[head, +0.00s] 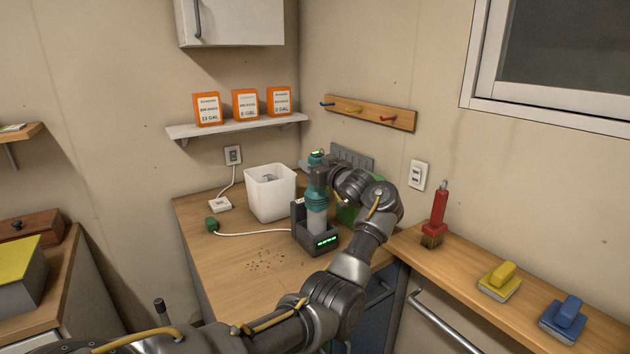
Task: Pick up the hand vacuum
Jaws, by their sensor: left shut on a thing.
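The hand vacuum (317,218) stands upright in a dark charging dock (302,240) on the wooden corner counter. It has a teal upper part and a pale grey lower body. The dock shows a green light strip on its front. My left gripper (318,178) reaches in from the right side of the vacuum and is shut on its upper part. The wrist hides part of what lies behind it. The vacuum's lower end sits down inside the dock, hidden by its walls. My right gripper is not in view.
A white bin (270,194) stands left of the dock. Dark crumbs (268,259) lie on the counter in front. A green object (347,212) is partly hidden behind my wrist. A red brush (437,215) stands on the right ledge.

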